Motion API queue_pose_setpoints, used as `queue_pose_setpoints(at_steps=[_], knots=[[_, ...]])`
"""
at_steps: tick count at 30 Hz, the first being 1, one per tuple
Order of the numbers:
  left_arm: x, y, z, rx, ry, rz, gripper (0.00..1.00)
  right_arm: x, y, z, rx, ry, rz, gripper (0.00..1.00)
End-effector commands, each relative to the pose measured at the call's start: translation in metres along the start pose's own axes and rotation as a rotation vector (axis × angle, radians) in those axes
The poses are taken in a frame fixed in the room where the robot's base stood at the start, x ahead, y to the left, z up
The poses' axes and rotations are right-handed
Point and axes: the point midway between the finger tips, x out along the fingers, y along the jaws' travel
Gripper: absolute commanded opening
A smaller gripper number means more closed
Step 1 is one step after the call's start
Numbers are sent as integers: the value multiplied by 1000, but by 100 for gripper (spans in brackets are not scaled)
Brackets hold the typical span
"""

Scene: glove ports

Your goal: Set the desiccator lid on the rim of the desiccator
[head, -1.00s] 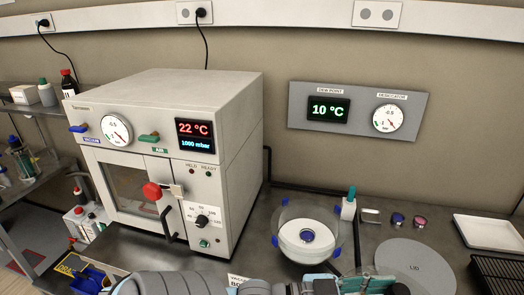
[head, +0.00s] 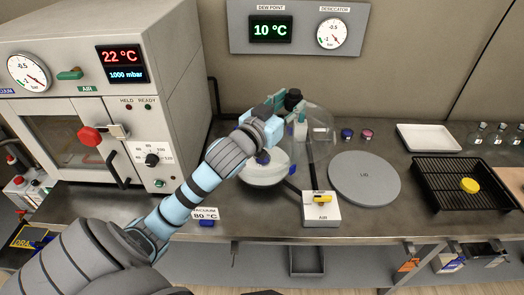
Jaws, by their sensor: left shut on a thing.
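The desiccator (head: 265,175) is a round glass bowl with a pale inside, standing on the bench left of the middle in the head view. My left gripper (head: 291,104) is shut on the black knob of the clear desiccator lid (head: 320,130). The clear dome shows faintly under and to the right of the gripper and overlaps the desiccator's right side in the picture. I cannot tell whether it touches the rim. My left wrist and gripper hide the rim's far and upper left part. My right gripper is out of view.
A pump/air switch box (head: 321,208) stands in front. A white bottle (head: 301,128) is behind the dome. A black rack (head: 465,190) and white tray (head: 428,138) are further right; the oven (head: 180,100) is left.

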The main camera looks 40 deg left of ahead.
Motion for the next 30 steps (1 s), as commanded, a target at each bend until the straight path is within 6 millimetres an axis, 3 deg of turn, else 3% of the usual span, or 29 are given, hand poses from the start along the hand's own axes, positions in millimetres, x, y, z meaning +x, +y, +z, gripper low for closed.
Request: queue_pose_setpoints(at_steps=[6,10,14,17,25,30], knots=[[26,-61,-52,-2,9,-258,0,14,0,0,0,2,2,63],[28,-86,-75,-2,6,-365,0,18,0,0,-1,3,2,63],[28,-98,-83,1,3,-420,0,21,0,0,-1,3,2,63],[28,-101,-68,2,-3,-432,0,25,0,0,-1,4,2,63],[27,-100,31,4,-7,-429,0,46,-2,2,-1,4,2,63],[27,-100,66,4,0,-428,0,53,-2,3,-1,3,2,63]])
